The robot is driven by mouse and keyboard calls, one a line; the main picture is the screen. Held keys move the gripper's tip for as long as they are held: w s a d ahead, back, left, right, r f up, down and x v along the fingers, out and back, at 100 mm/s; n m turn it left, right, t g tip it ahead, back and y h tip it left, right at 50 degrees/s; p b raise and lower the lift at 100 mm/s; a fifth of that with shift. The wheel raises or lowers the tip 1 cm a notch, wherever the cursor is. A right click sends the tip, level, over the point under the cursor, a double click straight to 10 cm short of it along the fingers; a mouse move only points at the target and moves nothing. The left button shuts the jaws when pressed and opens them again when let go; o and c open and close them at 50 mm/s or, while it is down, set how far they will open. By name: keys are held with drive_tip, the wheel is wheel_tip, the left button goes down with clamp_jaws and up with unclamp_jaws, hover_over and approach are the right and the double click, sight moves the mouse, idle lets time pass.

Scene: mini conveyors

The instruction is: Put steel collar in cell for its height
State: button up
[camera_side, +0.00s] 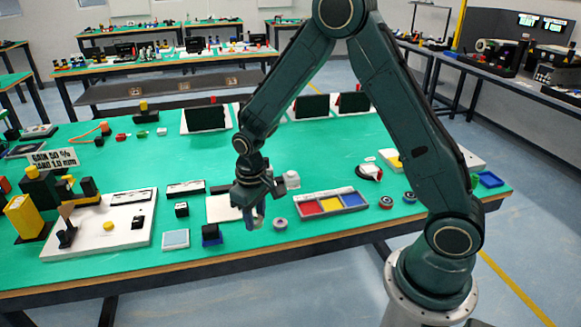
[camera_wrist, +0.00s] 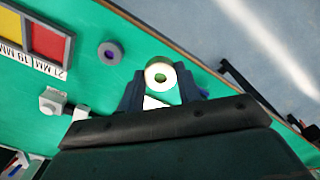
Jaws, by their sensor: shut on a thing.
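A pale, shiny steel collar (camera_wrist: 160,76) sits between the fingertips of my gripper (camera_wrist: 162,88) in the wrist view, with green showing through its hole. My gripper is shut on it. In the side view my gripper (camera_side: 253,212) points down above the green bench, left of the cell tray, and the collar there is hard to make out. The tray (camera_side: 342,209) has red, yellow and blue cells. Its red and yellow cells and a label strip (camera_wrist: 42,63) reading 21 MM and 19 MM show in the wrist view.
A darker grey ring (camera_wrist: 110,53) lies on the bench between the tray and my gripper; it also shows in the side view (camera_side: 280,224). A white knobbed block (camera_side: 291,179) stands behind. Two more rings (camera_side: 386,202) lie right of the tray. The bench's front edge is close.

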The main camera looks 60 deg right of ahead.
drive_tip(key=shift+d, duration=0.1)
drive_tip(key=s+d+r, duration=0.1)
drive_tip(key=d+r, duration=0.7)
drive_tip(key=d, duration=0.2)
wheel_tip(320, 180, up, 8)
drive_tip(key=f+n, duration=0.1)
drive_tip(key=n, duration=0.1)
hover_over(310, 209)
wheel_tip(310, 209, down, 16)
drive_tip(key=shift+r, duration=0.1)
drive_tip(key=shift+f, duration=1.9)
drive_tip(key=shift+f, duration=0.6)
drive_tip(key=o, duration=1.1)
